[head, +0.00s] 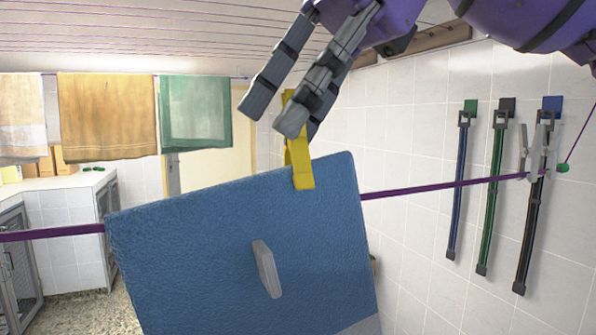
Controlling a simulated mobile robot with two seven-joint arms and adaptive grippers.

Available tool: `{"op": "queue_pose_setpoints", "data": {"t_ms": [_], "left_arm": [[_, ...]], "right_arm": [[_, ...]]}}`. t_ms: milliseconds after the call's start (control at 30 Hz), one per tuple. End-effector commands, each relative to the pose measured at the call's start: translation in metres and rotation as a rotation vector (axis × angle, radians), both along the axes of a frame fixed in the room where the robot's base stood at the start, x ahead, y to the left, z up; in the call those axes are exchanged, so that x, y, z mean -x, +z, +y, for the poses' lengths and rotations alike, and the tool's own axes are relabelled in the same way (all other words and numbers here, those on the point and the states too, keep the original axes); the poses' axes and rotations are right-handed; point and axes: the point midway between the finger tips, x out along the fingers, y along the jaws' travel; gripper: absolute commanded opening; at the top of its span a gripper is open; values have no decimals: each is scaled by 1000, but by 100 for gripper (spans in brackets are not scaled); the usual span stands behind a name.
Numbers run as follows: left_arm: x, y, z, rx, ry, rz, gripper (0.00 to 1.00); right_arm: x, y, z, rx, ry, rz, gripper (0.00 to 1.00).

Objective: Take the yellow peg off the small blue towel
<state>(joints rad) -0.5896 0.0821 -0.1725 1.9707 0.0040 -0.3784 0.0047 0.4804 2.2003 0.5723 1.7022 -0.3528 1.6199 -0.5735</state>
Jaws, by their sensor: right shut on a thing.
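The small blue towel (215,235) hangs tilted on a purple line, its right top corner higher than its left. The yellow peg (302,172) sits at the towel's top edge, right of its middle, with its lower end overlapping the cloth. My right gripper (288,112) comes in from the top right and is shut on the peg's upper part; its grey fingers hide some of it. I cannot tell whether the peg's jaws still pinch the cloth.
A grey flat piece (266,268) sticks out from the towel's face. A pale peg (538,150) is on the purple line (430,190) at right. Leads (497,195) hang on the tiled wall. Orange (107,115) and green towels (196,112) hang behind.

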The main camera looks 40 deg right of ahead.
Motion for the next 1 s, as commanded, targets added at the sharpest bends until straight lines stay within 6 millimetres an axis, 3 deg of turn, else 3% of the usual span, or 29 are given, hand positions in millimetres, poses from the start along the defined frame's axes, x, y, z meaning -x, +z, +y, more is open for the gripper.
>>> {"op": "queue_pose_setpoints", "data": {"t_ms": [567,1000], "left_arm": [[-9,11,0,0,0,-21,40],[-9,10,1,-2,-2,-20,40]], "right_arm": [[0,41,0,0,-2,-3,1],[0,44,0,-1,1,-1,1]]}}
